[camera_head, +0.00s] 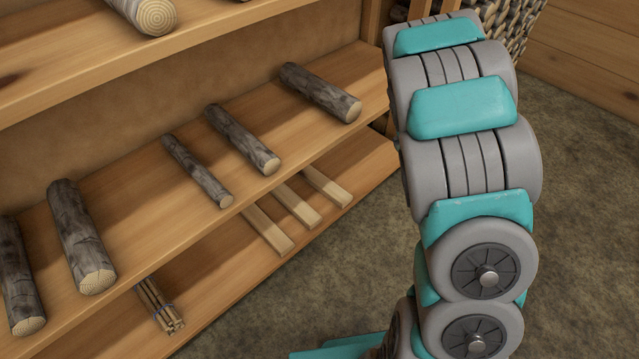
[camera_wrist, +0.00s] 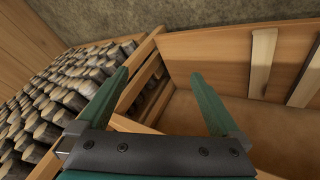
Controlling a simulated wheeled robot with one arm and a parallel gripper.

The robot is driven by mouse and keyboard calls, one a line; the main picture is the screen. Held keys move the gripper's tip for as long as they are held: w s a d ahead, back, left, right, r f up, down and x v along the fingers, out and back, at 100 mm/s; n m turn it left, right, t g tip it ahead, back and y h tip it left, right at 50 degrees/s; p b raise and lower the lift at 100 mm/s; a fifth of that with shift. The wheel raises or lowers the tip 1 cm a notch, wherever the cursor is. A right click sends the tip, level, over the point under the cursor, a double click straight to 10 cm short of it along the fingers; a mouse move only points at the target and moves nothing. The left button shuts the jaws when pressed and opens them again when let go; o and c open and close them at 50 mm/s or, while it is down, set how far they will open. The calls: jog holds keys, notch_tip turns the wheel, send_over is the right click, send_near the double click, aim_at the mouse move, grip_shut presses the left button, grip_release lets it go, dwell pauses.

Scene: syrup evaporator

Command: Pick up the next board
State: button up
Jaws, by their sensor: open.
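Three pale boards lie side by side on the lower shelf in the head view: a left one (camera_head: 268,231), a middle one (camera_head: 297,207) and a right one (camera_head: 327,187). Their far ends are hidden under the shelf above. Two boards show in the wrist view, one (camera_wrist: 262,62) right of my gripper and one (camera_wrist: 306,78) near the right edge. My gripper (camera_wrist: 161,76) is open, with nothing between its green fingers. Both boards lie to the right of the fingers, apart from them. My gripper does not show in the head view.
Several logs, such as a thin one (camera_head: 197,170), lie on the shelf above the boards. A tied stick bundle (camera_head: 160,306) lies left on the lower shelf. A wooden upright (camera_wrist: 135,82) and stacked firewood (camera_wrist: 60,95) stand near my gripper. The floor (camera_head: 590,180) at right is clear.

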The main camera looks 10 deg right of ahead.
jog(key=w+a+f+n+t+y, duration=0.25)
jog(key=w+f, duration=0.45)
jog(key=f, duration=0.4)
jog(key=n+t+y+b, duration=0.1)
jog(key=n+y+b, duration=0.1)
jog(key=y, duration=0.7)
send_near(324, 182)
jog(key=shift+w+a+f, duration=0.35)
jog(key=shift+w+a, duration=0.1)
jog(key=shift+a, duration=0.15)
jog(key=shift+w+a+f, duration=0.35)
jog(key=shift+w+a, duration=0.05)
jog(key=shift+a, duration=0.2)
jog(key=shift+w+a+f, duration=0.3)
jog(key=shift+w+a, duration=0.1)
jog(key=shift+w+d+x, duration=0.1)
jog(key=shift+d+x, duration=0.05)
jog(key=shift+x, duration=0.9)
jog(key=shift+w+d+x, duration=0.1)
jog(key=shift+x, duration=1)
jog(key=shift+w+d+x, duration=0.1)
jog(key=shift+d+x, duration=0.05)
jog(key=shift+x, duration=0.9)
grip_shut()
